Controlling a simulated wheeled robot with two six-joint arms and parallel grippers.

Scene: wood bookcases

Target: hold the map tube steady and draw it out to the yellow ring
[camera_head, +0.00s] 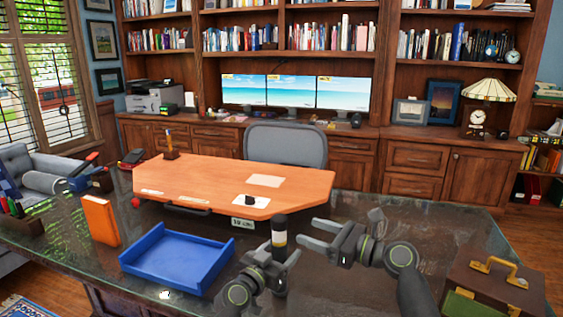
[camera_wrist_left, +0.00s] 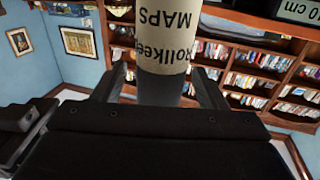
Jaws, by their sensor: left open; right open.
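The map tube (camera_head: 279,222) stands upright near the front middle of the glass-topped desk in the head view. In the left wrist view the tube (camera_wrist_left: 168,40) shows a cream label with "MAPS" upside down. My left gripper (camera_head: 284,270) is open, with its fingers on either side of the tube's lower part; contact cannot be told. My right gripper (camera_head: 307,233) is open and empty, just right of the tube, fingers pointing toward it. I cannot make out a separate yellow ring clearly.
A small "cm" sign (camera_head: 242,224) is close behind the tube, before the orange wooden desktop (camera_head: 220,180). A brown case (camera_head: 495,288) stands at the right front.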

